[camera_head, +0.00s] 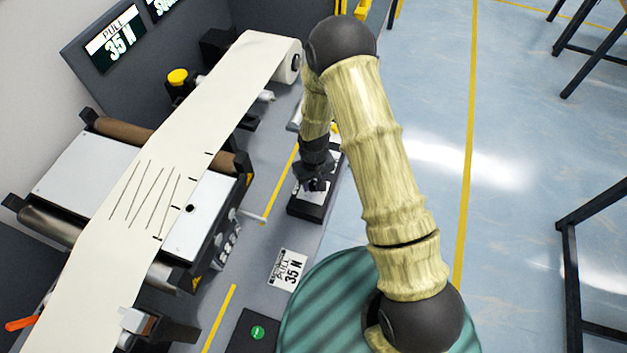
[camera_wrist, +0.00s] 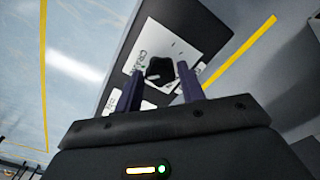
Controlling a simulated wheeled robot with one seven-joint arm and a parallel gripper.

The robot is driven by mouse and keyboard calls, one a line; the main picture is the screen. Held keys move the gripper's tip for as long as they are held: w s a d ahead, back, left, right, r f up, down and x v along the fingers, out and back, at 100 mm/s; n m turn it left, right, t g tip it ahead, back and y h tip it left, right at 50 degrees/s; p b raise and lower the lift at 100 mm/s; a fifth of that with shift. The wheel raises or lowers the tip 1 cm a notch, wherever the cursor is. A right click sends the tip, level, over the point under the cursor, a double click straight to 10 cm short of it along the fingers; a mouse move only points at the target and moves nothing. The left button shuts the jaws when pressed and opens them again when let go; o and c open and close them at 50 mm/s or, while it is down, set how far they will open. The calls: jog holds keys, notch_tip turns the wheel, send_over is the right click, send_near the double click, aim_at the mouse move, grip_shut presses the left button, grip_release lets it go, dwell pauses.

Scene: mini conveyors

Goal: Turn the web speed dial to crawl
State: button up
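The web speed dial (camera_wrist: 160,70) is a black knob on a pale label plate (camera_wrist: 181,48) set in a dark box. In the wrist view, lettering that seems to read CRAWL lies to its left. A light mark shows on the knob's lower left. My gripper (camera_wrist: 159,65) has its two purple fingers apart, one on each side of the knob in the picture, with gaps between. I cannot tell how far the tips are from it in depth. In the head view, my gripper (camera_head: 316,185) is over the dark control box (camera_head: 311,208) and hides the knob.
A web machine with a pale strip (camera_head: 190,135) and rollers stands to the left. A card reading 35 N (camera_head: 288,269) and a green button (camera_head: 258,332) are on the bench in front of the box. Open floor (camera_head: 520,150) lies right.

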aim_at(314, 184)
jog(key=shift+o, duration=1.1)
jog(key=shift+r, duration=0.1)
jog(key=shift+r, duration=0.25)
notch_tip(314, 184, up, 17)
jog(key=b, duration=0.3)
jog(key=shift+f, duration=0.1)
jog(key=s+d+r+m+t, duration=0.2)
jog(key=s+d+r+m, duration=0.3)
jog(key=s+d, duration=0.7)
notch_tip(314, 184, up, 2)
jog(key=shift+s+d+t, duration=0.3)
jog(key=shift+s+d, duration=0.1)
jog(key=shift+d, duration=0.65)
